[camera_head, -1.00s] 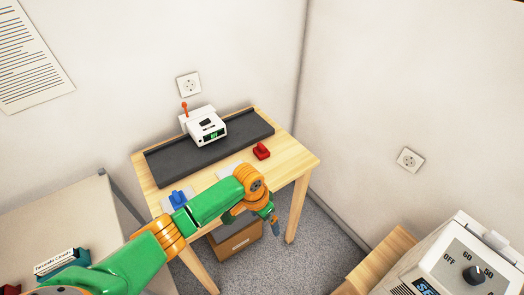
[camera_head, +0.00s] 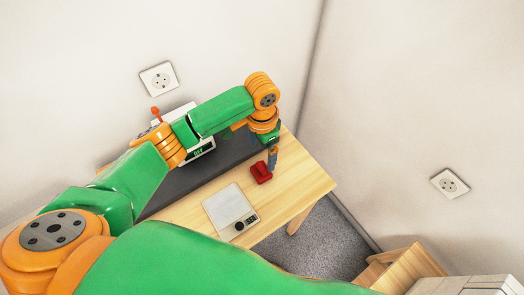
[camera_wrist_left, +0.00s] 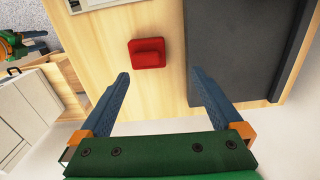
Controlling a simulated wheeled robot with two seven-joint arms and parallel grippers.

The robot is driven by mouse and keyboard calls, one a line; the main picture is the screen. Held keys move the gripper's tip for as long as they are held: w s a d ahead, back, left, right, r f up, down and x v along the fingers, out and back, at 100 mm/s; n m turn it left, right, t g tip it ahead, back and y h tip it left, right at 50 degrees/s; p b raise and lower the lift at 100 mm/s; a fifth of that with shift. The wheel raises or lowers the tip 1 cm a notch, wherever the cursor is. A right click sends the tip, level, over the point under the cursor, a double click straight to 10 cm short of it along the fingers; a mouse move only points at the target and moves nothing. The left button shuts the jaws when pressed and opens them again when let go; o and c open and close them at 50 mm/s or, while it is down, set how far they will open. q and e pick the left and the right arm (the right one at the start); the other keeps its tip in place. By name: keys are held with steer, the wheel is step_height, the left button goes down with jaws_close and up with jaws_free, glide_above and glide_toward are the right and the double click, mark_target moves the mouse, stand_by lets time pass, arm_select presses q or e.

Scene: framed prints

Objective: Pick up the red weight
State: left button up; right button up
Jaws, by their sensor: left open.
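The red weight (camera_head: 261,172), a small block with a raised grip, sits on the wooden table (camera_head: 300,185) near its right end. It also shows in the left wrist view (camera_wrist_left: 148,53), beyond the fingertips and roughly between their lines, nearer the left finger. My left gripper (camera_head: 272,158) points down right beside the weight in the head view. In the left wrist view its two blue fingers (camera_wrist_left: 160,82) are spread wide with nothing between them. I cannot tell its exact height above the table.
A dark grey mat (camera_head: 200,174) lies along the back of the table, with a white device (camera_head: 204,147) on it, partly hidden by my arm. A flat scale (camera_head: 231,210) lies in front of the mat. Bare wood surrounds the weight's right side.

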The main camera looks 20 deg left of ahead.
mark_target(261, 168)
arm_select(q)
steer(key=shift+s+d+f+p, duration=0.15)
steer(key=shift+s+f+p, duration=0.05)
steer(key=shift+s+f, duration=0.4)
steer(key=shift+s+d+f+p, duration=0.15)
steer(key=shift+s+f, duration=0.45)
steer(key=f, duration=0.2)
steer(key=shift+s+f, duration=0.2)
steer(key=shift+f, duration=0.2)
steer(key=shift+w+f, duration=0.15)
steer(key=shift+f, duration=0.1)
steer(key=shift+w, duration=0.15)
steer(key=shift+c, duration=0.4)
steer(key=c, duration=0.7)
jaws_close()
arm_select(e)
steer(key=shift+s+d+r, duration=0.15)
steer(key=shift+s+r, duration=0.1)
steer(key=shift+s, duration=0.5)
